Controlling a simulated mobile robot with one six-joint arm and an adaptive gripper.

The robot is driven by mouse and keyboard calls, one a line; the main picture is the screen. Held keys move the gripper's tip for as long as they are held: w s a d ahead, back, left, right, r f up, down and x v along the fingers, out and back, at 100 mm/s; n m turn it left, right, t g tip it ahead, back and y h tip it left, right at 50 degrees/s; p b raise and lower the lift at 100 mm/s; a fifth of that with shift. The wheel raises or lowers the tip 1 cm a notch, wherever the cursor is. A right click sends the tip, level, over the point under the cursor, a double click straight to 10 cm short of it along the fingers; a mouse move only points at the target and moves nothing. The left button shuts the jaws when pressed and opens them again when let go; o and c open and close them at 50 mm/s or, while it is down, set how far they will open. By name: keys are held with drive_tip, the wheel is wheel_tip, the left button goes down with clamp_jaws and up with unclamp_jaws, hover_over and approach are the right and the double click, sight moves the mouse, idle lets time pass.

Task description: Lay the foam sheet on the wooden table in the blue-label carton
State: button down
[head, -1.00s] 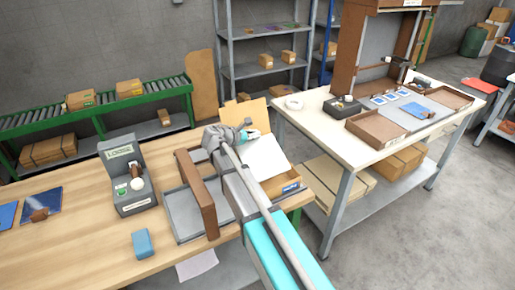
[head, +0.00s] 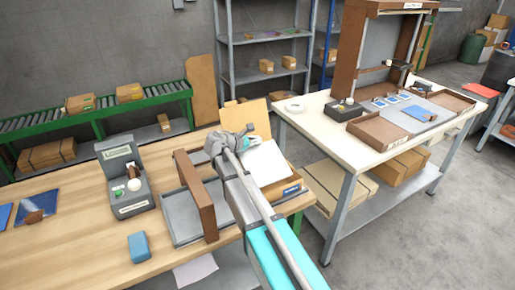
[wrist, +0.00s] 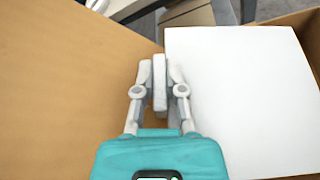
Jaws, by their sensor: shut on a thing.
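The white foam sheet (head: 265,163) is at the blue-label carton (head: 292,188), on the table's right end. In the wrist view the sheet (wrist: 240,90) lies flat to the right of my gripper, with carton walls behind it and at its right. I cannot tell whether it rests on the carton floor. My gripper (wrist: 160,85) is shut, with a narrow pale piece between its fingers, at the sheet's left edge. How this piece joins the sheet is unclear. In the head view my gripper (head: 249,135) is partly hidden by my arm. The wooden table (head: 70,240) stands in front.
A grey tray (head: 185,220) with an upright brown board (head: 197,195) stands just left of my arm. A grey device (head: 128,185) and a blue block (head: 139,247) are farther left. A tan flap (head: 245,116) rises behind the carton. A white-topped bench (head: 320,120) stands right.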

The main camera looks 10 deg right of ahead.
drive_tip(key=shift+f+b, duration=0.5)
drive_tip(key=shift+f, duration=0.3)
drive_tip(key=shift+f+b, duration=0.6)
drive_tip(key=c, duration=0.7)
unclamp_jaws()
drive_tip(key=shift+r, duration=0.2)
drive_tip(key=shift+r+p, duration=0.65)
drive_tip(key=shift+p, duration=0.2)
drive_tip(key=p+v, duration=0.3)
drive_tip(key=v, duration=0.9)
drive_tip(key=shift+f+p, duration=0.15)
drive_tip(key=shift+p, duration=0.15)
